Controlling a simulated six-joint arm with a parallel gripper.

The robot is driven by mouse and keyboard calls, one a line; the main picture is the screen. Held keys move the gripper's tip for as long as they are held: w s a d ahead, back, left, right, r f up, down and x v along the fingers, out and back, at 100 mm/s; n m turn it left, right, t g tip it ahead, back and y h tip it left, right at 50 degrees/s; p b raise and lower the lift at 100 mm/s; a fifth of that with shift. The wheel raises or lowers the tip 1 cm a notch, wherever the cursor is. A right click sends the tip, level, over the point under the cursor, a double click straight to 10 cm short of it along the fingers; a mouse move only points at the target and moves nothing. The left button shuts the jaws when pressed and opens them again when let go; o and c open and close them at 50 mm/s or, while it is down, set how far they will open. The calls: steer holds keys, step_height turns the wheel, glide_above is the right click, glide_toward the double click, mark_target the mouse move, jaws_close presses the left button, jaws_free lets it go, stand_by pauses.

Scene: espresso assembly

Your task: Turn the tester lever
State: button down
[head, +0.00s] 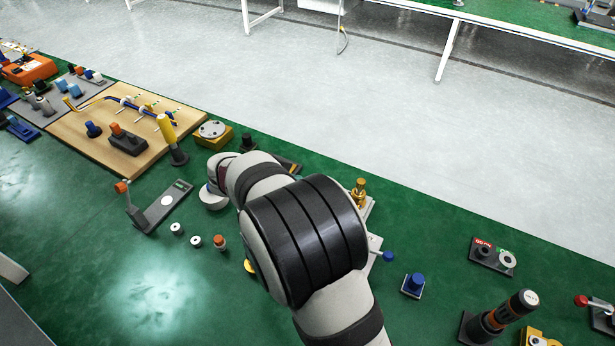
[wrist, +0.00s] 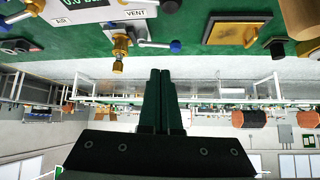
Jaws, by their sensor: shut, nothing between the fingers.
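The tester is a pale box (wrist: 85,12) with a digital readout and a VENT label, at the top left of the wrist view. A brass fitting (wrist: 120,45) stands at its edge. Beside it is a thin silver lever with a blue ball knob (wrist: 175,46). In the head view the brass fitting (head: 360,192) and a blue knob (head: 388,256) show right of my arm, which hides most of the tester. My gripper (wrist: 160,73) is shut and empty, its tips just below the lever knob in the wrist picture; contact does not show. The head view hides my gripper.
In the head view, a blue-topped block (head: 413,284) and a dark tool in a stand (head: 497,318) stand right. Green mat is clear between them.

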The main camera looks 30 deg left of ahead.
steer(key=s+a+f+n+y, duration=0.1)
steer(key=s+f+n+y, duration=0.1)
steer(key=s+n, duration=0.15)
steer(key=shift+m, duration=0.45)
steer(key=x, duration=0.9)
steer(key=shift+d, duration=0.1)
steer(key=w, duration=0.1)
steer(key=w+f, duration=0.1)
steer(key=w, duration=0.1)
steer(key=shift+w, duration=0.55)
steer(key=shift+h, duration=0.3)
